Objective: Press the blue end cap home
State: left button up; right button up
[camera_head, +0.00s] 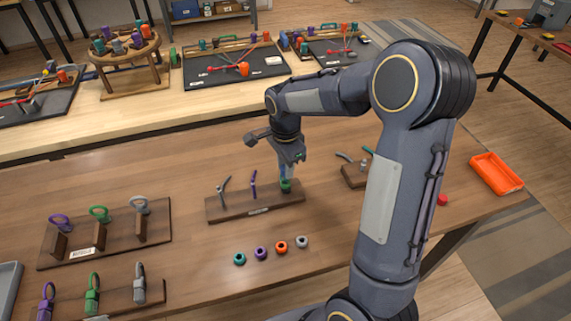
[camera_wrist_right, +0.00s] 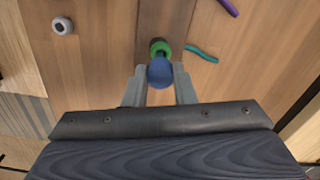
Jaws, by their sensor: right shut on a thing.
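My right gripper (camera_head: 287,167) points down over the right end of a dark wooden stand (camera_head: 232,209). In the right wrist view its fingers (camera_wrist_right: 160,70) are shut on a round blue piece, which looks like the blue end cap (camera_wrist_right: 159,73). A green piece (camera_wrist_right: 159,47) shows just beyond the blue cap, and it also shows in the head view (camera_head: 286,186) at the stand, under the fingertips. I cannot tell how far the cap is seated. In the head view the fingers largely hide the cap. My left gripper is not in view.
A grey piece (camera_head: 223,187) and a purple piece (camera_head: 253,183) stand upright on the same stand. Several loose ring-like caps (camera_head: 260,253) lie in front. An orange tray (camera_head: 495,173) sits at right.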

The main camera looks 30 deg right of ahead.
jog(key=shift+f, duration=0.25)
dwell(0.4)
jog(key=o, duration=1.3)
jog(key=shift+o, duration=0.2)
jog(key=shift+r, duration=0.1)
jog(key=shift+r+p, duration=2.3)
jog(key=shift+r, duration=0.7)
